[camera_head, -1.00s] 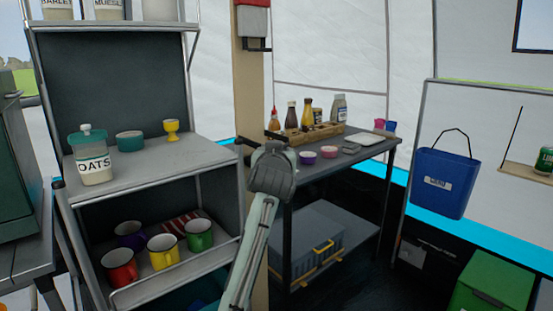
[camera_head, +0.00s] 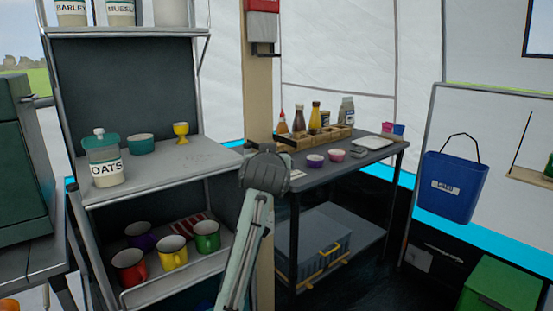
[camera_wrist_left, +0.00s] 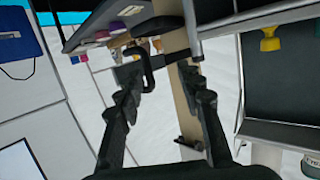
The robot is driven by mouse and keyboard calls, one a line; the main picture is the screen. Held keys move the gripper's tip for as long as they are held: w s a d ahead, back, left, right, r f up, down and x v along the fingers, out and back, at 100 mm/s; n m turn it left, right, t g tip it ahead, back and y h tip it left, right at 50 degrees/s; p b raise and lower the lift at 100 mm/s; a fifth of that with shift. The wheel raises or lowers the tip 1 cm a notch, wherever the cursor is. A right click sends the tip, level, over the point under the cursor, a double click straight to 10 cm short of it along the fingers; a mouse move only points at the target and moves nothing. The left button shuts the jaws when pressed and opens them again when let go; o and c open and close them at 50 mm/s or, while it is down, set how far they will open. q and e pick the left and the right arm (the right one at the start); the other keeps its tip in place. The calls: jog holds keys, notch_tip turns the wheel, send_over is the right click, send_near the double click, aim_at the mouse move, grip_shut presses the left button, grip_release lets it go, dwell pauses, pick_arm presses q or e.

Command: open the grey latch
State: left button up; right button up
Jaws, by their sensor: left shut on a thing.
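My left gripper (camera_head: 268,150) is raised in front of the tan post, its wrist hiding part of the post and the side table's left edge. In the left wrist view its two dark fingers (camera_wrist_left: 165,80) are apart at their bases, with a dark hooked piece (camera_wrist_left: 150,62) between their tips. They are shut on this piece; I cannot tell what it belongs to. I cannot make out a grey latch for certain. A grey case (camera_head: 315,245) with yellow handles sits on the side table's lower shelf, closed, away from the gripper. My right gripper is not in view.
A metal rack (camera_head: 190,160) with an oats jar (camera_head: 105,160) and several mugs stands left. A side table (camera_head: 345,158) with bottles and bowls stands right of the post (camera_head: 257,105). A blue bucket (camera_head: 452,188) hangs at right, above a green box (camera_head: 500,285).

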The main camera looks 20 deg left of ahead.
pick_arm(q)
jog(key=s+a, duration=0.3)
jog(key=s, duration=0.2)
jog(key=shift+s+a+r, duration=0.15)
jog(key=shift+s+r, duration=0.05)
jog(key=shift+r, duration=0.15)
dwell(0.4)
